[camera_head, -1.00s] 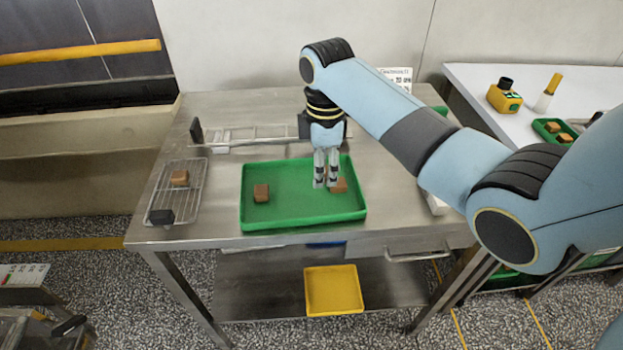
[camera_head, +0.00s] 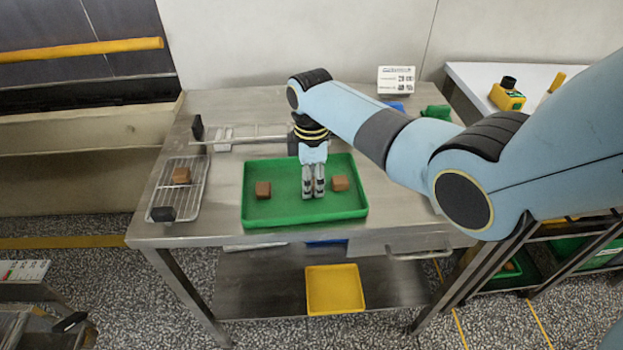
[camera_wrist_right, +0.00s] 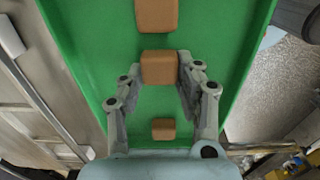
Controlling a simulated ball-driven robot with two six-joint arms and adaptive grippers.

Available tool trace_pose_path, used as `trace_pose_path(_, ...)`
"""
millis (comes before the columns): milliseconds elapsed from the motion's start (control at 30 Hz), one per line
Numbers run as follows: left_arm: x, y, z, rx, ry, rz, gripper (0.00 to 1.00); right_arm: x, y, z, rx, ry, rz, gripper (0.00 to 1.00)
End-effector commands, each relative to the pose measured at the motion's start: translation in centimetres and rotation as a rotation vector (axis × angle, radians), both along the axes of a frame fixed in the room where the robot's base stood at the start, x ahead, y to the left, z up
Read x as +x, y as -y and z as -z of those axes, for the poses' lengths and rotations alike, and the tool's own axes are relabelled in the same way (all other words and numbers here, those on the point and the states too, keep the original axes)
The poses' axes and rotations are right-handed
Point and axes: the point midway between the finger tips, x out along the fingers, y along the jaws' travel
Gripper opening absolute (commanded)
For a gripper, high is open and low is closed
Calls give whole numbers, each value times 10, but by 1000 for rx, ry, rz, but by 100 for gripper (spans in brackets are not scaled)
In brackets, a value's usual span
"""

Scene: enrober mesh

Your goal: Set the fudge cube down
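My right gripper (camera_head: 313,196) points straight down into the green tray (camera_head: 290,216), between two brown fudge cubes, one at the left (camera_head: 263,190) and one at the right (camera_head: 340,184). In the right wrist view the fingers of this gripper (camera_wrist_right: 160,70) press on both sides of a third fudge cube (camera_wrist_right: 158,68). This cube is hidden behind the fingers in the head view. It is low in the tray; whether it touches the floor I cannot tell. The other two cubes lie in line with it, above (camera_wrist_right: 157,15) and below (camera_wrist_right: 163,129). My left gripper is out of view.
A wire rack (camera_head: 163,196) with one brown cube (camera_head: 181,175) lies left of the tray on the steel table (camera_head: 222,100). A metal bar frame (camera_head: 240,139) lies behind the tray.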

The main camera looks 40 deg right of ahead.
Motion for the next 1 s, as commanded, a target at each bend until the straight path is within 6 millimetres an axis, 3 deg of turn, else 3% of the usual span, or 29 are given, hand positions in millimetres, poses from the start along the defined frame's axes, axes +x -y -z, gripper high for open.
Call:
trace_pose_path(33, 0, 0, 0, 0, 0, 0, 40, 0, 0, 0, 0, 0, 0, 40)
trace_pose_path(167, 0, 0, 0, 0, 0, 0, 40, 0, 0, 0, 0, 0, 0, 56)
trace_pose_path(533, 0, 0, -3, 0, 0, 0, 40, 1, 0, -10, 0, 2, 0, 56)
trace_pose_path(1000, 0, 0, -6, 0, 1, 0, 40, 1, 0, -104, -1, 3, 0, 56)
